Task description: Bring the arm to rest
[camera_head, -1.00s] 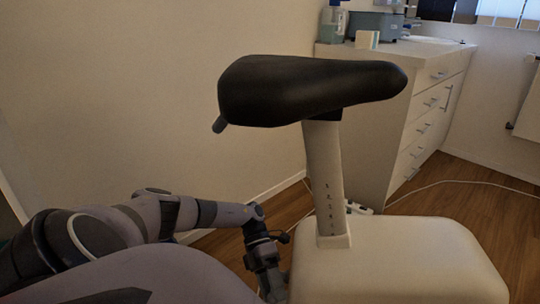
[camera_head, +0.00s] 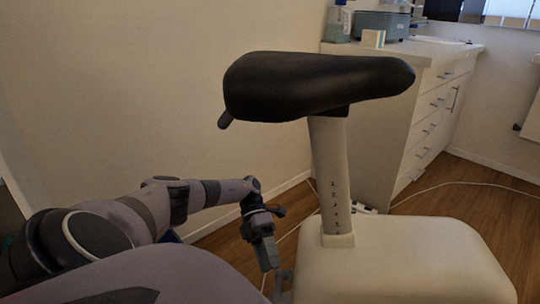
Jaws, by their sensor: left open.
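My left arm (camera_head: 150,205) comes in from the lower left and reaches to the middle of the view, bent down at the wrist. My left gripper (camera_head: 274,262) hangs from it, pointing down, with its jaws open and nothing seen between them. It is just left of the cream base of the exercise bike; I cannot tell whether it touches it. My right gripper does not show.
A black saddle (camera_head: 315,84) on a pale post (camera_head: 330,180) rises from the cream bike base (camera_head: 410,262). A white drawer cabinet (camera_head: 425,125) with bottles and a grey box stands behind. A cable crosses the wooden floor (camera_head: 475,190). A bare wall is left.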

